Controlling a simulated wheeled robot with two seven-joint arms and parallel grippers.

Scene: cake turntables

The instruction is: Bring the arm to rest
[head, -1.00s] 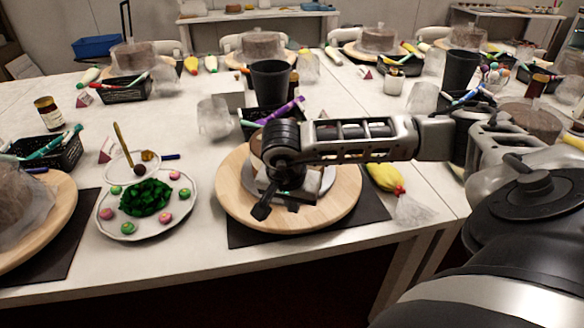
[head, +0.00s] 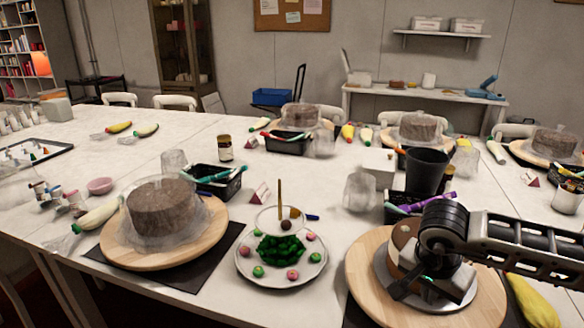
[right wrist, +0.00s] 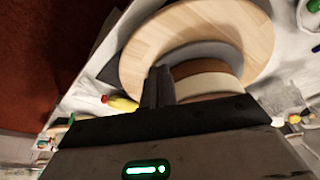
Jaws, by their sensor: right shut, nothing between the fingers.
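My right gripper (head: 416,285) is over the right-hand wooden turntable (head: 371,305), in front of a brown cake (head: 401,238) on a grey round board. In the right wrist view its fingers (right wrist: 158,85) are together and empty, with the wooden turntable (right wrist: 190,30) and the cake's brown side (right wrist: 205,70) beyond them. I cannot tell whether the fingers touch the cake. The right arm comes in from the right edge and hides part of the cake. My left gripper is not in view.
A plate (head: 281,278) with green pieces and small balls lies left of the turntable. A wrapped cake (head: 162,212) stands on another turntable further left. A black cup (head: 426,170) and a pen tray (head: 396,214) stand behind. A yellow piping bag (head: 532,302) lies at right.

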